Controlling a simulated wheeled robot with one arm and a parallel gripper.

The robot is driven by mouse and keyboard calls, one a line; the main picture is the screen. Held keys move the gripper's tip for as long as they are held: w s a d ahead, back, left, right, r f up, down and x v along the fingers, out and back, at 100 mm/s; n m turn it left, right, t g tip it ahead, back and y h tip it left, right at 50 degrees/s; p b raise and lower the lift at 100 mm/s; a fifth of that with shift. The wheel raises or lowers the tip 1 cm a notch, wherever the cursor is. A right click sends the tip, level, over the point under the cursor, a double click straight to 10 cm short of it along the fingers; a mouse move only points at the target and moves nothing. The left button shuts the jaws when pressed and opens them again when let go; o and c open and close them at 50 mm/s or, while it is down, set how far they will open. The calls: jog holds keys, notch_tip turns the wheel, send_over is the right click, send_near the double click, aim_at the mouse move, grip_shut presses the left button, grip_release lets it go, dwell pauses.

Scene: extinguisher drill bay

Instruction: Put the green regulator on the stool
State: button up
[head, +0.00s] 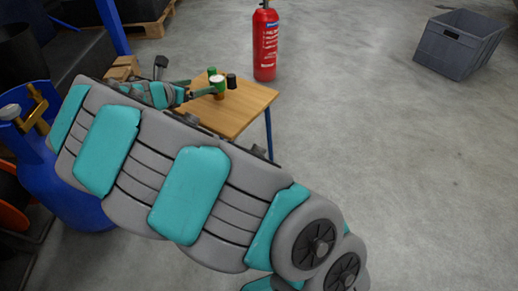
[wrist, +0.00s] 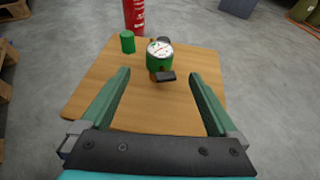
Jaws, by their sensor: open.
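The green regulator (wrist: 158,63) rests on the wooden top of the stool (wrist: 90,85), with a white dial facing up and dark knobs. In the head view the regulator (head: 217,83) is partly hidden by my gripper, and the stool top (head: 250,103) shows beyond my arm. My gripper (wrist: 160,74) is open and empty, its two green fingers spread left and right over the stool. The regulator is centred between the fingers' lines, just beyond the tips. I cannot tell the height of the fingers above the top.
A small green cylinder (wrist: 127,42) stands on the stool, left of the regulator. A red extinguisher (head: 265,45) stands on the floor behind the stool. A blue gas cylinder (head: 80,200) is at the left. A grey crate (head: 455,50) is far right; the floor between is clear.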

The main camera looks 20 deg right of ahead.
jog(key=s+d+r+m+g+y, duration=0.15)
jog(key=s+d+m+g, duration=0.65)
jog(key=s+d+m, duration=0.95)
jog(key=s+a+f+m+g+y, duration=0.1)
jog(key=s+a+f+m+y, duration=0.1)
jog(key=s, duration=0.8)
jog(key=s+a+f+m+g+y, duration=0.1)
jog(key=s+a+m+y, duration=0.2)
jog(key=s, duration=0.7)
jog(key=s+a+f+m+g+y, duration=0.1)
jog(key=s+a+f+m+y, duration=0.1)
jog(key=s, duration=0.9)
jog(key=a+m+y, duration=0.1)
jog(key=a+m, duration=0.1)
jog(key=a, duration=0.1)
jog(key=shift+f, duration=0.3)
jog(key=shift+a, duration=0.1)
